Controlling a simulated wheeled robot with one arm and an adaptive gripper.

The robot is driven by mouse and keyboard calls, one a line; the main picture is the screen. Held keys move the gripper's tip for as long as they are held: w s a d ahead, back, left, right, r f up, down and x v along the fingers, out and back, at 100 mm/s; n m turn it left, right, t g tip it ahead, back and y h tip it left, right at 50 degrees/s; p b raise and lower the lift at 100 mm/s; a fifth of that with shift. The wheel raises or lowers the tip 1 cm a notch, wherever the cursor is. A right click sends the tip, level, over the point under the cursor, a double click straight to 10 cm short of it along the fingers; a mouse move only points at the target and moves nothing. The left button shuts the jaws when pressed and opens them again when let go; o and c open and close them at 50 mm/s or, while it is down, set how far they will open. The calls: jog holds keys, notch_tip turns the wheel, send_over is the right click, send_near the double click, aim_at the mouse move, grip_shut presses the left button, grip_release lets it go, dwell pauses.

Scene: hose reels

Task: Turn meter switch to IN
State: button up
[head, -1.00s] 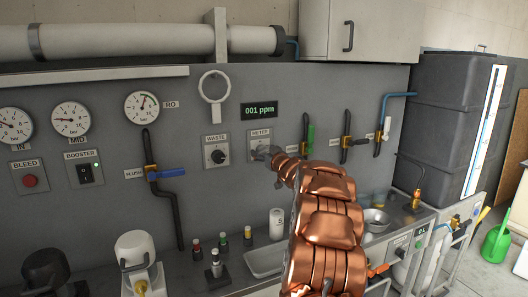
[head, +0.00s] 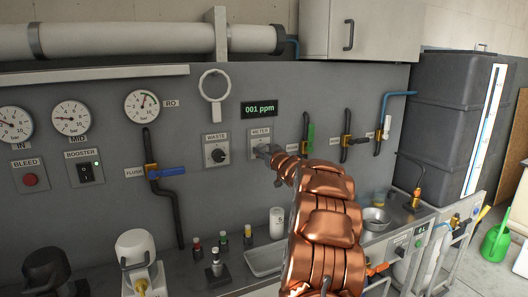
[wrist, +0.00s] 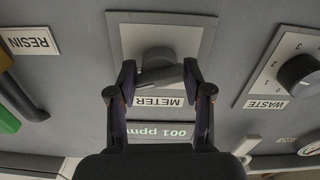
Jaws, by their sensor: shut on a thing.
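The meter switch (wrist: 158,58) is a dark round knob on a light plate labelled METER. In the wrist view, which is upside down, my gripper (wrist: 159,76) has its two fingers on either side of the knob and is shut on it. In the head view my copper-coloured arm reaches the meter plate (head: 260,138), and my gripper (head: 268,153) covers most of the knob. The knob's position marks are hidden or too small to read. The display (head: 259,110) above the plate reads 001 ppm.
The waste switch (head: 216,151) is on the panel left of the meter switch. A blue-handled flush valve (head: 166,172) is further left. A green-handled valve (head: 309,137) is close on the right. Bottles and a tray (head: 262,262) stand on the counter below.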

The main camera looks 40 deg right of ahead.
jog(key=n+b, duration=0.1)
jog(key=n, duration=0.2)
jog(key=shift+s, duration=0.1)
jog(key=n+b, duration=0.2)
jog(key=n, duration=0.1)
jog(key=shift+n, duration=0.4)
jog(key=n+b, duration=0.3)
jog(key=n, duration=0.2)
jog(key=shift+n+b, duration=0.5)
jog(key=shift+n, duration=0.5)
jog(key=shift+a+r, duration=0.1)
jog(key=o, duration=1.1)
jog(key=shift+o, duration=0.2)
